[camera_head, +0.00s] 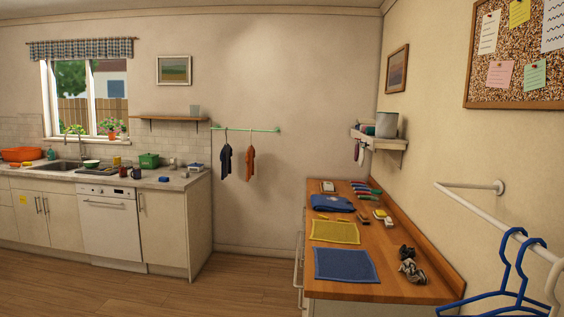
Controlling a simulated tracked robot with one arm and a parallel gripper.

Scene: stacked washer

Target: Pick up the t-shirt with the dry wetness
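Two small garments hang on hangers from a green rod on the back wall: a dark navy one (226,160) and an orange-red one (251,163). A blue folded cloth item (333,203), possibly a shirt, lies on the wooden counter (330,290) at the right. A crumpled grey and dark cloth (411,266) lies near that counter's right edge. I cannot tell which of these is the t-shirt, and no wetness is readable from here. My gripper is not in view.
A yellow mat (335,232) and a blue mat (346,265) lie on the wooden counter. Blue hangers (508,270) hang on a white rail (470,187) close at right. A sink counter (110,180) stands at left. Wooden floor (240,282) between the counters is clear.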

